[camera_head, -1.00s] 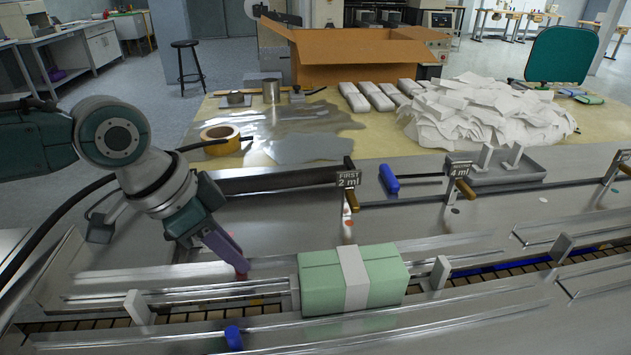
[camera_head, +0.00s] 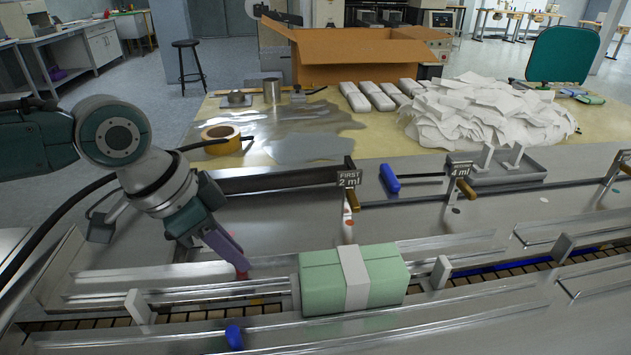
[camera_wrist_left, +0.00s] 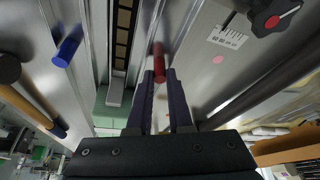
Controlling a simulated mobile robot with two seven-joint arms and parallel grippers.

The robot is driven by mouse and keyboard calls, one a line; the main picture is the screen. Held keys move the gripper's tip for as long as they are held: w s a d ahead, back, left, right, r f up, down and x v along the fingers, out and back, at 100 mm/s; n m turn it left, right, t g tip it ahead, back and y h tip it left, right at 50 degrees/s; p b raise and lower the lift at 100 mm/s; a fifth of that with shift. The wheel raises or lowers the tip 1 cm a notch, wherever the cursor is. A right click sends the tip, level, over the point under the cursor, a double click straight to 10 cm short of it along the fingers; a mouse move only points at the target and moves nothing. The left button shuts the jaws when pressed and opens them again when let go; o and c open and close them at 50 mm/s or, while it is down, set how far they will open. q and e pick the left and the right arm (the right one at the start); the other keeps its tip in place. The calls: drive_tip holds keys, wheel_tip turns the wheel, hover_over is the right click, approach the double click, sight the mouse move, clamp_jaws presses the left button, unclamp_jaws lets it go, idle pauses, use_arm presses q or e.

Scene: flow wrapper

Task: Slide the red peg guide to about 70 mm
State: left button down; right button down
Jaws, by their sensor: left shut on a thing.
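The red peg (camera_wrist_left: 159,65) is between the fingers of my left gripper (camera_wrist_left: 160,78), which is shut on it in the left wrist view. In the head view my left gripper (camera_head: 240,268) reaches down to the rear guide rail (camera_head: 190,277), left of a green wrapped block. The fingers hide most of the peg there; only a little red shows at their tips. I cannot read a millimetre scale in either view. My right gripper is not in view.
The green block (camera_head: 325,282) with a white band sits in the conveyor channel. A blue peg (camera_head: 234,337) stands on the front rail. Behind are a labelled lever (camera_head: 348,180), a blue handle (camera_head: 389,179), a tape roll (camera_head: 221,138) and a white paper heap (camera_head: 490,112).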

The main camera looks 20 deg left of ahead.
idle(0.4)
use_arm(q)
drive_tip(key=shift+w+a, duration=0.1)
drive_tip(key=shift+w, duration=0.1)
drive_tip(key=c, duration=0.8)
unclamp_jaws()
drive_tip(key=shift+c, duration=0.2)
drive_tip(key=p+v, duration=0.2)
drive_tip(key=v, duration=0.8)
